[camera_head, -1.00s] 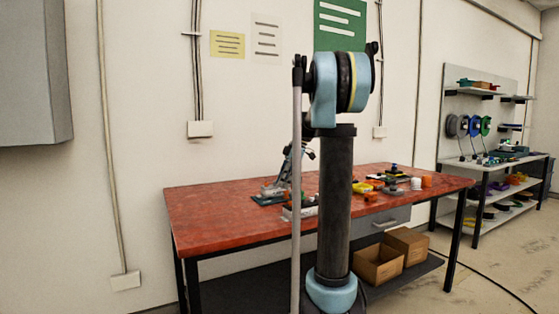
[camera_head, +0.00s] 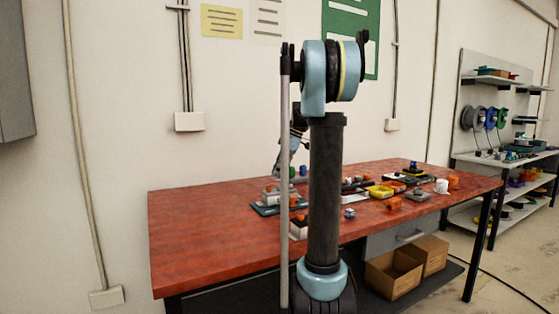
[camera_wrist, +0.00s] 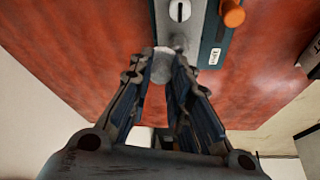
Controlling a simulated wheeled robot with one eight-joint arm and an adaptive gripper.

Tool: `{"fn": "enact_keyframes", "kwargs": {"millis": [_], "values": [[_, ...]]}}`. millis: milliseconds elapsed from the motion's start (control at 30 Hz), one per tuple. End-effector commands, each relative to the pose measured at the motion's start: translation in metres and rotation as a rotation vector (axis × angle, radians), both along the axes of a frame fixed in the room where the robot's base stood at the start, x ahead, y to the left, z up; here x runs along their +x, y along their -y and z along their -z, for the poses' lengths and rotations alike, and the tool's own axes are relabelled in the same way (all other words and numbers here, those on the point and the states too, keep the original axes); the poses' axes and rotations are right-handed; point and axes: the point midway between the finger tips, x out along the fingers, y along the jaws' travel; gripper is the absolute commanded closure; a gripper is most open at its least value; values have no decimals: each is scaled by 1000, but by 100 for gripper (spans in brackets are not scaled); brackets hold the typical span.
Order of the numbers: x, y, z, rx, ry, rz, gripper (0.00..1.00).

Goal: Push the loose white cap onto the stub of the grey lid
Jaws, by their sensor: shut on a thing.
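In the wrist view my gripper (camera_wrist: 163,56) has its two fingertips close together around a small pale, rounded piece (camera_wrist: 161,68). This looks like the loose white cap, though the fingers hide its sides. Just beyond the fingertips is a grey block (camera_wrist: 192,35) with a white slotted top, on a dark blue plate with a white label. I cannot tell whether the cap touches it. An orange knob (camera_wrist: 232,14) stands to its right. I cannot make out the grey lid and its stub for certain.
The red table (camera_head: 210,225) holds a fixture (camera_head: 270,207) left of my arm. Right of it are yellow trays (camera_head: 379,191), orange parts, and a white cup-like item (camera_head: 441,186). The table's left part is clear. Cardboard boxes (camera_head: 392,277) sit below.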

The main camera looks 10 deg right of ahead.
Motion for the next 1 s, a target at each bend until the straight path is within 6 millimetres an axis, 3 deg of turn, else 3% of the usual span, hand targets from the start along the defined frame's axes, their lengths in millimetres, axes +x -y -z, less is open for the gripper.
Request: {"fn": "enact_keyframes", "kwargs": {"millis": [367, 700, 1000], "values": [[-1, 4, -3, -1, 0, 4, 94], [-20, 3, -49, -14, 0, -20, 94], [-21, 3, -34, -14, 0, -21, 94]]}}
